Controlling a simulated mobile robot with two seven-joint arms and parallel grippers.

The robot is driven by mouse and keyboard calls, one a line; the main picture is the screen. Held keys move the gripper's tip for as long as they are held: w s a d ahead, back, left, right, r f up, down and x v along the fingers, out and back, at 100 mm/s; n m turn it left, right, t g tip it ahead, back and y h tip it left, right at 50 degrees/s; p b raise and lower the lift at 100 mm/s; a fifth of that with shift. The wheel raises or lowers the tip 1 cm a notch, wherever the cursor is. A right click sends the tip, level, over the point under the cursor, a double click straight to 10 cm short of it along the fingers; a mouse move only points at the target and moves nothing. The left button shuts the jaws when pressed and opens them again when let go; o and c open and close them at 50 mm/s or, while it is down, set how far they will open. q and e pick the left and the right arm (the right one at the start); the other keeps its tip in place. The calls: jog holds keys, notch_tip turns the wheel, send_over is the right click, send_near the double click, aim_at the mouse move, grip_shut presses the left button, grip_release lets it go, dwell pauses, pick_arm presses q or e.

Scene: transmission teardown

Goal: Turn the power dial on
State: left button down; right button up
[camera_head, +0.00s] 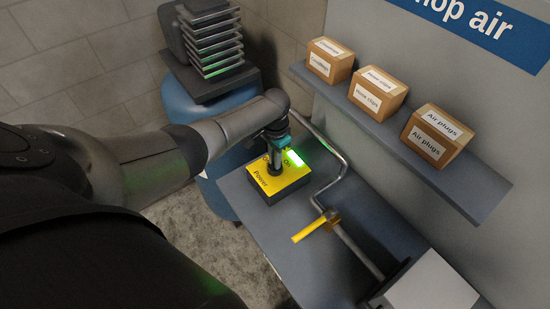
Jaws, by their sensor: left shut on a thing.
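The power dial box (289,180) is a yellow-topped block with "Power" and "on" lettering, on the grey bench left of the pipe. A green light (294,158) glows at its far right corner. My left gripper (275,168) reaches in from the left and points down over the box top. It is shut on the dial, a dark knob that its fingers and wrist mostly hide. The dial's exact pointing direction cannot be told. My right gripper is not in view.
A grey pipe (334,184) with a yellow lever (315,228) runs right of the box. A blue compressor tank (183,104) with a finned top stands behind my arm. A wall shelf (464,196) holds labelled cartons (379,92). The bench between pipe and shelf is clear.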

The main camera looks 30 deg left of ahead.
pick_arm(q)
jog(key=shift+m, duration=0.5)
jog(key=c, duration=0.9)
grip_release()
jog(key=shift+r, duration=0.1)
notch_tip(320, 180, up, 15)
jog(key=shift+r+p, duration=0.1)
jog(key=shift+p, duration=0.75)
